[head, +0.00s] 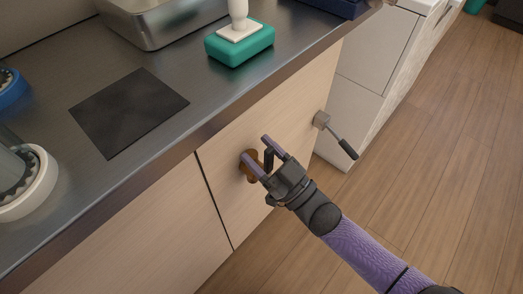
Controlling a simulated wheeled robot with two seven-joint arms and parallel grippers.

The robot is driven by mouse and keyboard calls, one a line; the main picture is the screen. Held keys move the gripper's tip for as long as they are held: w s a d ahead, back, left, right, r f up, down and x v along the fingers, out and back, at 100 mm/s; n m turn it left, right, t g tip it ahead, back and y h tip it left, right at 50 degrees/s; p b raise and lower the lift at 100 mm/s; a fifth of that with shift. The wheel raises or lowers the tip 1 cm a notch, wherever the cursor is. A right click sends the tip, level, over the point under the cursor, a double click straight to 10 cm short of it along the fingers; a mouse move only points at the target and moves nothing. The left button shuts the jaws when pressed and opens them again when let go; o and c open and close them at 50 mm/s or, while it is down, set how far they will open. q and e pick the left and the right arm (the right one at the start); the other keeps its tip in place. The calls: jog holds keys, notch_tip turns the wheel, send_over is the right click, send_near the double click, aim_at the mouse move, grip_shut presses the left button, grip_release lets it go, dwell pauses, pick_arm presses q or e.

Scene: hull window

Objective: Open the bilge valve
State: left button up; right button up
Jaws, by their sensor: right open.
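A small grey fitting (321,120) sticks out of the light wooden cabinet front, with a thin lever ending in a black grip (348,149) that slants down to the right. It looks like a valve lever. A brown round-edged piece (254,177) is on the cabinet front to its left, partly hidden by my fingers. My right gripper (256,148) is open, its two purple-tipped fingers over and beside the brown piece. I cannot tell whether they touch it. The lever is to the right of the gripper and apart from it. My left gripper is not in view.
The dark metal counter (200,80) overhangs the cabinet, its edge above my gripper. On it are a black mat (128,110), a green block (240,46) with a white handle, and a metal basin (160,24). Wooden floor (430,150) lies open to the right.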

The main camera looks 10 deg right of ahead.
pick_arm(q)
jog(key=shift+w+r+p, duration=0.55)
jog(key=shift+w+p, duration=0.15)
jog(key=shift+p, duration=0.05)
pick_arm(e)
jog(key=v, duration=1)
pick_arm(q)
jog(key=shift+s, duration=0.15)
pick_arm(e)
jog(key=shift+f, duration=0.1)
